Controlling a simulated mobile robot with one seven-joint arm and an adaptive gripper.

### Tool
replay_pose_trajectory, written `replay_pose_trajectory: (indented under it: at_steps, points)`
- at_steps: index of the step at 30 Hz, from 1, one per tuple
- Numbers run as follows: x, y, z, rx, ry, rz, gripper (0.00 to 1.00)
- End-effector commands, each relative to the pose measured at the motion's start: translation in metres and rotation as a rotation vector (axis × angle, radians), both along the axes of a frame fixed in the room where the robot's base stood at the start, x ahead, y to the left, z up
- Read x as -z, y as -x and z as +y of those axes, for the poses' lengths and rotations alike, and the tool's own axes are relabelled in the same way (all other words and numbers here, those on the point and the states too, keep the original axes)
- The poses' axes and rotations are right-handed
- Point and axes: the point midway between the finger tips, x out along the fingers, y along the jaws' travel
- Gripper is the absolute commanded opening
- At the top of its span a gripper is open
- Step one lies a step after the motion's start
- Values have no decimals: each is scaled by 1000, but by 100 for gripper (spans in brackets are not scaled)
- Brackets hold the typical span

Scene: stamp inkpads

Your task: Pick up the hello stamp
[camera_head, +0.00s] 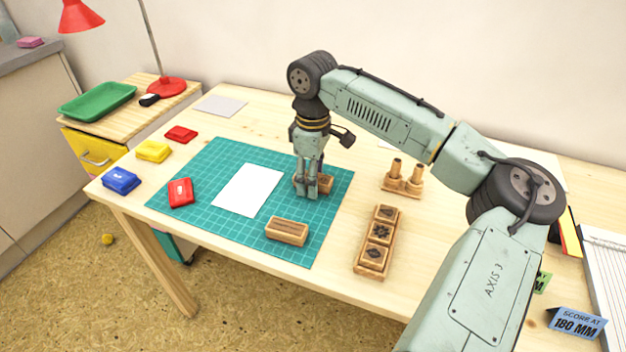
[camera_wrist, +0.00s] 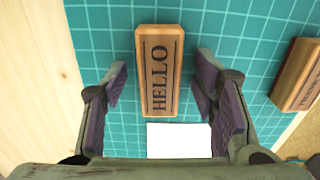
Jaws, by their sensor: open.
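The hello stamp (camera_wrist: 160,70) is a wooden block with HELLO written along its top. In the wrist view it lies between my two fingers, with a gap on each side. In the head view the hello stamp (camera_head: 327,184) is partly hidden behind my gripper (camera_head: 313,192), on the green cutting mat (camera_head: 215,160). My gripper is open, pointing down over the stamp, and holds nothing. How high the fingertips are above the mat is hard to tell.
Another wooden stamp (camera_head: 287,231) lies on the mat's near edge; it shows at the wrist view's right (camera_wrist: 298,75). White paper (camera_head: 248,190) lies on the mat. A wooden tray (camera_head: 362,267) of small stamps and a two-peg holder (camera_head: 403,184) stand right.

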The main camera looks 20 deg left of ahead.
Motion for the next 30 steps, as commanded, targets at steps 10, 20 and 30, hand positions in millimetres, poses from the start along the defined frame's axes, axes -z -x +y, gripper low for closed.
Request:
replay_pose_trajectory:
  at_steps: [10,20,30]
  points:
    - [0,0,0,0,0,0,35]
    - [0,0,0,0,-1,0,13]
    - [-1,0,0,0,-1,0,2]
